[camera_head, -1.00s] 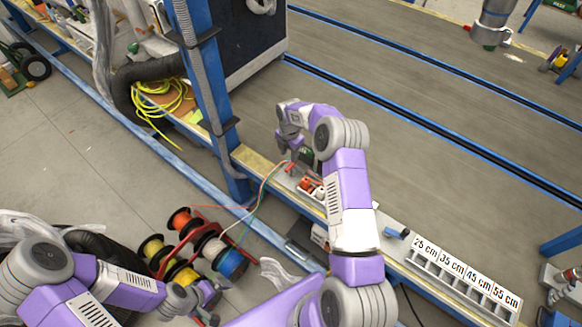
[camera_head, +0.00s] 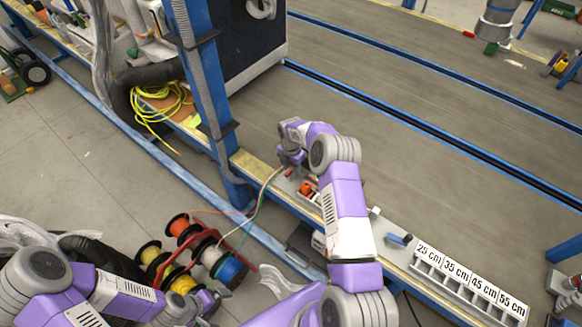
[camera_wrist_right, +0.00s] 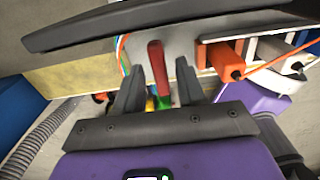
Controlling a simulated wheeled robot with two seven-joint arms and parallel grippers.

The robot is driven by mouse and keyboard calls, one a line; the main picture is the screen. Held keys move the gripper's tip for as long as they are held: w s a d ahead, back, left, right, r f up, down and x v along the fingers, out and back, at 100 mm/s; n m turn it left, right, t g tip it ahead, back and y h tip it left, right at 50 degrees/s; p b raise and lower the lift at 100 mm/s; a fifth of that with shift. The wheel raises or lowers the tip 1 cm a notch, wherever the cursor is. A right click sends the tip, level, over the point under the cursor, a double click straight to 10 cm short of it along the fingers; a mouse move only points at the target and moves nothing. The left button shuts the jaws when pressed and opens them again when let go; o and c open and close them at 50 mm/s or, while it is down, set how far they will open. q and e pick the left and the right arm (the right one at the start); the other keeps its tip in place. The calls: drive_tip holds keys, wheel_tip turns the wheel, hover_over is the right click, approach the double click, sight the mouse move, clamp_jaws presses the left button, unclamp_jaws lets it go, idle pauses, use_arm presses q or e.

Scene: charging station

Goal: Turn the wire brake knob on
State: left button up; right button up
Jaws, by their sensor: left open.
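The wire brake knob appears to be the red lever (camera_wrist_right: 157,60) in the right wrist view. It stands out from a grey bracket (camera_wrist_right: 180,45) at the station. My right gripper (camera_wrist_right: 160,82) is open, with one finger on each side of the red lever; I cannot tell if either finger touches it. In the head view my right gripper (camera_head: 290,168) is over the workbench edge and mostly hides the lever. My left gripper (camera_head: 210,303) is low at the left, near the wire spools, apart from the bench and empty.
Coloured wires run from the spools (camera_head: 196,255) up to the bench. A blue post (camera_head: 205,90) stands left of my right gripper. A length-marked tray (camera_head: 465,283) lies at the right.

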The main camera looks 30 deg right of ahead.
clamp_jaws()
drive_tip(key=shift+m, duration=0.3)
drive_tip(key=shift+f+m+b, duration=0.1)
drive_tip(key=shift+m+b, duration=0.4)
drive_tip(key=shift+m, duration=0.4)
drive_tip(key=m+b, duration=0.1)
drive_tip(key=m, duration=0.2)
drive_tip(key=shift+m, duration=0.3)
drive_tip(key=m, duration=1.1)
drive_tip(key=shift+m+b, duration=0.35)
drive_tip(key=shift+m, duration=0.05)
